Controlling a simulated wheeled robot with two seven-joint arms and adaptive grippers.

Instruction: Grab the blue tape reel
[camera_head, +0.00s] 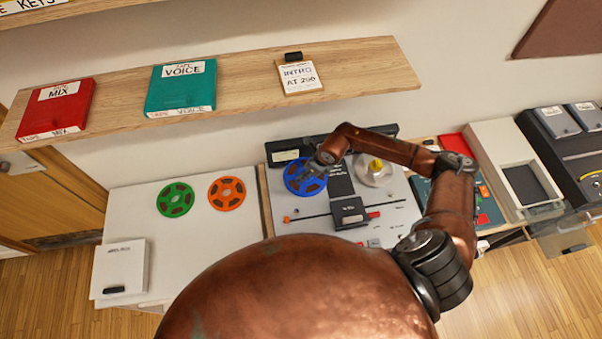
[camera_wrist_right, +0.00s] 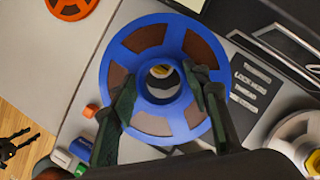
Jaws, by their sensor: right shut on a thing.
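The blue tape reel (camera_head: 304,178) sits at the left side of the tape machine (camera_head: 392,213) in the head view. It fills the middle of the right wrist view (camera_wrist_right: 146,38), with a hub hole at its centre. My right gripper (camera_head: 318,168) reaches it from the right. In the right wrist view my right gripper's fingers (camera_wrist_right: 164,96) lie over the reel on both sides of the hub and are shut on it.
Green (camera_head: 175,199) and orange (camera_head: 227,193) reels lie on the white table (camera_head: 190,240) to the left. A white reel (camera_head: 373,171) is on the machine's right side. A wooden shelf (camera_head: 235,88) with red (camera_head: 57,109) and teal (camera_head: 181,87) boxes runs above.

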